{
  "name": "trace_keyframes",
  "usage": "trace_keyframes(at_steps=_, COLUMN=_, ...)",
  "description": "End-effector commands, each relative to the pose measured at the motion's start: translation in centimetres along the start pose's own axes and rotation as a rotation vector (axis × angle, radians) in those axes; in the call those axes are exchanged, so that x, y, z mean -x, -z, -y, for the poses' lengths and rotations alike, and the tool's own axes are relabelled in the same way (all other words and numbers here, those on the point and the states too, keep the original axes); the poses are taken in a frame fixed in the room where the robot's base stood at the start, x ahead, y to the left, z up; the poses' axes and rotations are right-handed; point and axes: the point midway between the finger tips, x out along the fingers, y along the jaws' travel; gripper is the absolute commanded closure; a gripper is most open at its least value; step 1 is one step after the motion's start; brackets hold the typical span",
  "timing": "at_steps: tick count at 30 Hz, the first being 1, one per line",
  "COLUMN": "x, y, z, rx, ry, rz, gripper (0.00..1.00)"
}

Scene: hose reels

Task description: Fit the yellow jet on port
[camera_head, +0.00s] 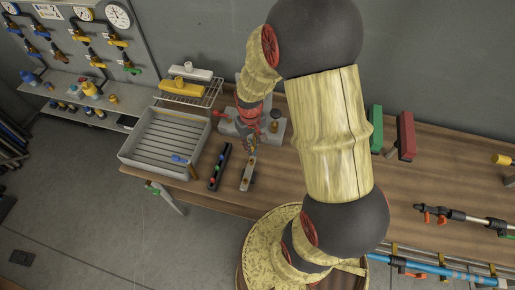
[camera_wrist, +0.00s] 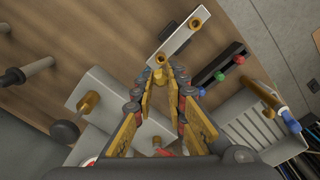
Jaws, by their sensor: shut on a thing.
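My gripper (camera_wrist: 170,82) points down over the bench in the wrist view, its fingers nearly together at the tips. A small yellow ring-shaped piece, seemingly the yellow jet (camera_wrist: 160,62), shows at the fingertips. My gripper (camera_head: 250,147) also shows in the head view, where the jet is too small to make out. A pale bar (camera_wrist: 180,42) with a brass fitting (camera_wrist: 197,22) lies just beyond the fingertips. A white block with a brass port (camera_wrist: 88,103) stands left of the fingers. I cannot tell which fitting is the task's port.
A black rack (camera_head: 219,168) with red, green and blue pieces lies beside the bar (camera_head: 248,172). Green (camera_head: 376,128) and red (camera_head: 406,136) blocks stand at the right.

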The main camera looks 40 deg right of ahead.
Motion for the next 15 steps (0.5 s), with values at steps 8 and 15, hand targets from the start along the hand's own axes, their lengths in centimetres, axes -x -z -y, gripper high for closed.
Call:
trace_keyframes(at_steps=8, x=-0.8, y=0.2, z=-0.1, rx=-0.023, ry=0.0, rz=0.002, gripper=0.98)
trace_keyframes(at_steps=15, x=-2.7, y=0.1, z=-0.1, rx=-0.023, ry=0.001, rz=0.003, gripper=0.98)
